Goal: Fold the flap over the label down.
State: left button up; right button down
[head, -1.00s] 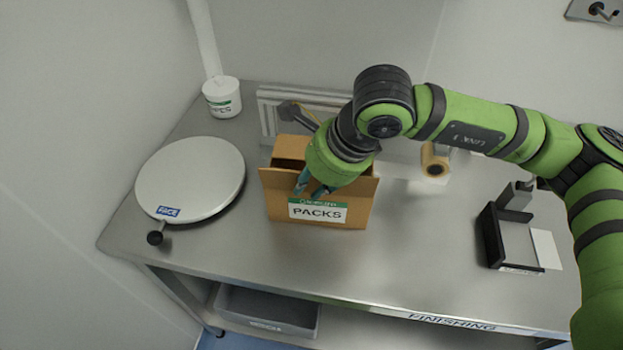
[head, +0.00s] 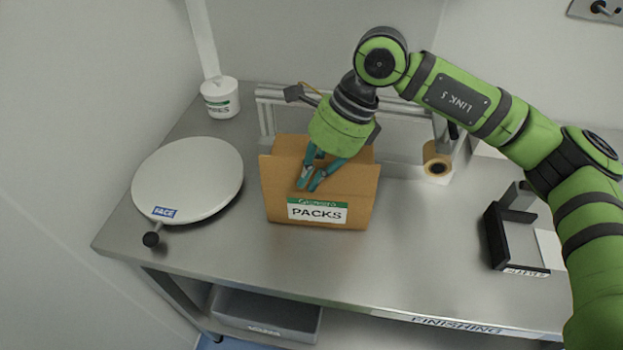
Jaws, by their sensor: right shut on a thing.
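The brown cardboard box (head: 340,212) stands on the steel table. Its front carries a green and white PACKS label (head: 317,211), facing me. The flap over the label (head: 350,180) is at the box's top front; its exact angle is hard to tell. My right gripper (head: 311,187) reaches down from behind the box, its teal fingers close together against the cardboard just above the label. It is shut on the flap, though the grip itself is hard to see. The dark box opening is hidden. My left gripper is not in view.
A round white plate (head: 188,178) marked FACE, with a black knob, is left of the box. A white tub (head: 220,98) stands behind it. A metal frame (head: 266,120) and a tape roll (head: 437,163) are behind the box. A black holder (head: 495,238) is at right.

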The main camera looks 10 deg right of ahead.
jog(key=shift+w+d+f+m+g+y, duration=0.1)
jog(key=shift+w+m+g+y, duration=0.3)
jog(key=shift+g, duration=0.9)
jog(key=shift+w, duration=0.15)
jog(key=c, duration=1.4)
grip_release()
jog(key=shift+o, duration=0.2)
jog(key=v, duration=1.2)
